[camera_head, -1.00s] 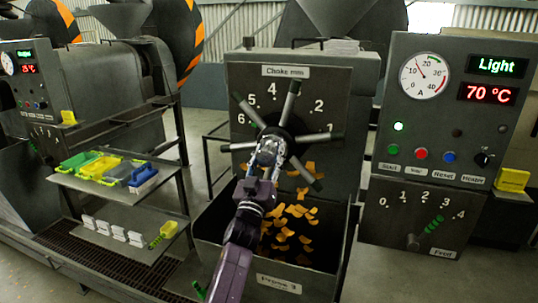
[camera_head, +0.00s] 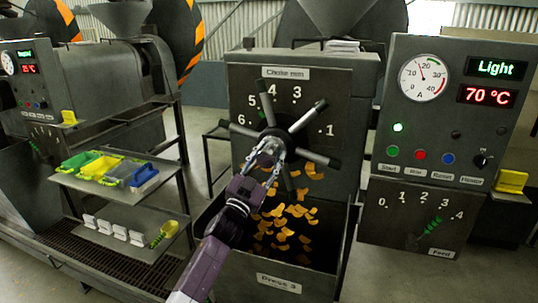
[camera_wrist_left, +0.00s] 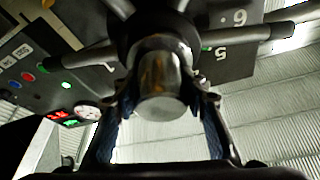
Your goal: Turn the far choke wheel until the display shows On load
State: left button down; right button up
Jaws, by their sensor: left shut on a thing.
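The choke wheel (camera_head: 309,115), a dark hub with several long spokes, is on the front of the press marked Press 3. A numbered scale under a "Choke mm" label (camera_head: 285,73) surrounds it. My left gripper (camera_head: 268,152) is shut on the wheel's centre. In the left wrist view its fingers lie on both sides of the round metal hub end (camera_wrist_left: 161,98). The display (camera_head: 497,68) on the right panel reads "Light" in green; a red readout below it shows 70 °C. My right gripper is not in view.
The control panel (camera_head: 385,100) has a dial gauge (camera_head: 425,77), a lit green lamp, several buttons and a Feed lever (camera_head: 430,228). Orange flakes (camera_head: 290,225) lie in the bin below the wheel. A shelf with coloured trays (camera_head: 105,170) stands left. Another machine stands behind it.

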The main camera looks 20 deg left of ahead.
pick_arm(q)
jog(key=shift+f+m, duration=0.1)
jog(key=shift+m, duration=0.2)
jog(key=c, duration=1.2)
grip_release()
jog(key=v, duration=1.2)
jog(key=shift+w, duration=0.1)
